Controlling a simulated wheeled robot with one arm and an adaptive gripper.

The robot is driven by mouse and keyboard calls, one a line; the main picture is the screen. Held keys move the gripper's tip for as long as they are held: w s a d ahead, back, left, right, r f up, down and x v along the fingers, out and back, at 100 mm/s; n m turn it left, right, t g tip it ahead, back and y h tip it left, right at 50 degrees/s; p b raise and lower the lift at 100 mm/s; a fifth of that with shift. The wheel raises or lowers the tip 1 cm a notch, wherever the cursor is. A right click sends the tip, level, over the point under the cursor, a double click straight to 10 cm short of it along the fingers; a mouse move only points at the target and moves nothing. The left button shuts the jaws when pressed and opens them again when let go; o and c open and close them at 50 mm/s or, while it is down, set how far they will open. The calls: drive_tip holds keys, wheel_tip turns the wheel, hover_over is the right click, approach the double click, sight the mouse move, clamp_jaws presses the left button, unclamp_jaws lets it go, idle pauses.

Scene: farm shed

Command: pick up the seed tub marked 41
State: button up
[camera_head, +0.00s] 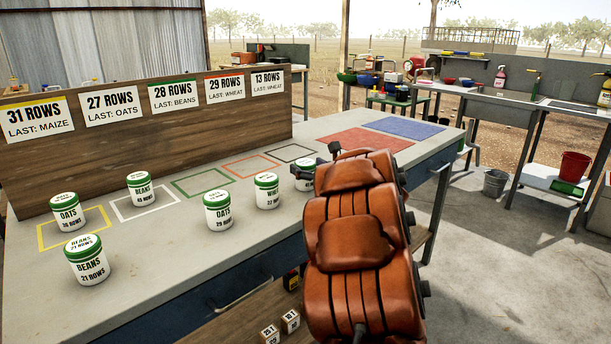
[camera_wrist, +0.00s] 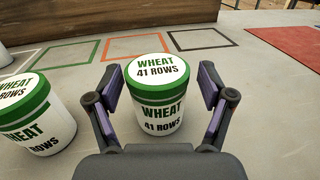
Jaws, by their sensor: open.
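The seed tub marked 41 (camera_wrist: 158,100) is white with a green lid and reads "WHEAT 41 ROWS" in the wrist view. It stands upright on the bench. In the head view this tub (camera_head: 304,176) is partly hidden behind my arm. My gripper (camera_wrist: 165,85) is open, with one finger on each side of the tub. No clear contact shows between the fingers and the tub. In the head view my gripper (camera_head: 334,154) is mostly hidden by my brown arm.
Another wheat tub (camera_wrist: 36,118) stands close on the left. Two oats tubs (camera_head: 218,211) (camera_head: 67,212) and two beans tubs (camera_head: 87,260) (camera_head: 141,189) stand farther left. Coloured outlines mark the bench before a wooden board (camera_head: 150,143). Red and blue mats (camera_head: 360,140) lie beyond.

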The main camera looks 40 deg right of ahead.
sight(300, 161)
drive_tip(key=shift+w+r, duration=0.2)
drive_tip(key=shift+w, duration=1)
drive_tip(key=shift+w+d, duration=0.2)
drive_tip(key=shift+w, duration=0.45)
drive_tip(key=c, duration=1.2)
